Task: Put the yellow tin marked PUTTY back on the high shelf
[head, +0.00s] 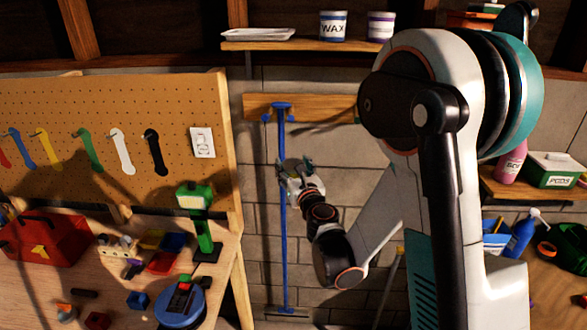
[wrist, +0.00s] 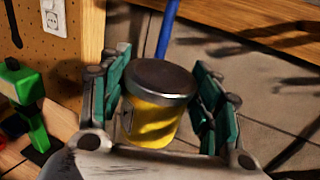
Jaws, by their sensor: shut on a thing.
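The yellow tin (wrist: 152,122) with a dark grey lid sits between the two green-padded fingers of my gripper (wrist: 166,105) in the wrist view. It looks roughly upright; its label is mostly turned away and cannot be read. In the head view my gripper (head: 294,170) is in front of the block wall, below the high shelf (head: 262,45), and I cannot make out the tin there. On the shelf stand a white tray (head: 258,34), a white tin marked WAX (head: 333,26) and a white tin with a purple band (head: 380,26). My arm hides the shelf's right part.
A blue pole (head: 282,220) stands upright by my gripper, under a wooden rail (head: 330,107). A pegboard (head: 100,120) and a workbench (head: 105,290) with a green lamp (head: 197,215) are at left. A lower shelf (head: 535,192) at right holds a PODS box (head: 552,172).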

